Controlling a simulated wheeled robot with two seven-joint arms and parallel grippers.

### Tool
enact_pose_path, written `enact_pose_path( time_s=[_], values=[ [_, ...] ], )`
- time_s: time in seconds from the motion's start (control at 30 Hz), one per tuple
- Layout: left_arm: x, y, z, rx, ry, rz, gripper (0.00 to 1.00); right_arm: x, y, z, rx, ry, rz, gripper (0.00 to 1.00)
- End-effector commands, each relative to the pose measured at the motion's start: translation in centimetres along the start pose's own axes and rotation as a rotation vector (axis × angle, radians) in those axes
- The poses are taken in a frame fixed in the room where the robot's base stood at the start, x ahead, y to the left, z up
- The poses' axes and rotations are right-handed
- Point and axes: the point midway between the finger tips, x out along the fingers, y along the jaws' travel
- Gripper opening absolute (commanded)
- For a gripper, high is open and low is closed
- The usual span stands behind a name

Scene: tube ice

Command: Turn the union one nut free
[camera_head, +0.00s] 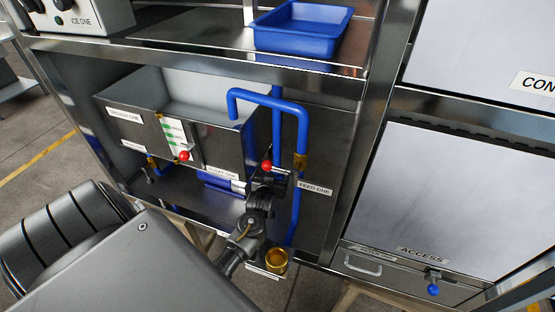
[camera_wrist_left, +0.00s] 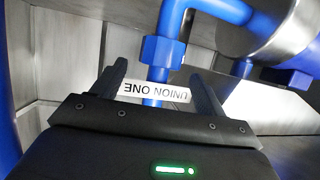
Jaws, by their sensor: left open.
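The union one nut (camera_wrist_left: 162,52) is a blue hexagonal nut on a blue pipe, in the upper middle of the left wrist view. A white UNION ONE label (camera_wrist_left: 155,91) sits below it, between the fingers as seen there. My left gripper (camera_wrist_left: 158,76) is open and empty, its two fingers pointing toward the nut, which shows just past the fingertips. I cannot tell the exact gap. In the head view my left gripper (camera_head: 262,183) is small and dark in front of the trough cabinet, and I cannot make out the nut there. My right gripper is not in view.
A steel trough box (camera_head: 140,130) stands behind, left of the gripper. A red-handled valve (camera_head: 266,166) and the bent blue feed pipe (camera_head: 303,130) are close by. A brass cup (camera_head: 277,261) is below. A blue tray (camera_head: 300,30) rests on the shelf above.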

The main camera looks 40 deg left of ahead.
Motion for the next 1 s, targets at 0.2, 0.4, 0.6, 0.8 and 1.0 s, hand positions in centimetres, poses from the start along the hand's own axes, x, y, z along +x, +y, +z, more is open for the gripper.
enact_pose_path(
  time_s=[0.2,0.4,0.6,0.8,1.0],
  values=[
    [3.1,0.0,0.0,0.0,-0.001,0.0,0.73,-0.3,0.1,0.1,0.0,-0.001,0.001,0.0],
    [4.2,0.0,0.0,-0.001,0.0,0.001,0.73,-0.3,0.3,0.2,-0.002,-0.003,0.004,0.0],
    [4.3,0.0,0.0,-0.001,0.0,0.001,0.73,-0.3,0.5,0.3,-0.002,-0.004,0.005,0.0],
    [4.2,0.0,0.0,-0.001,0.0,0.001,0.55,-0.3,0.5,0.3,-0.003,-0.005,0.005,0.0],
    [4.2,0.0,0.0,-0.001,0.0,0.001,0.3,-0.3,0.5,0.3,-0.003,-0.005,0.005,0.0]
  ],
)
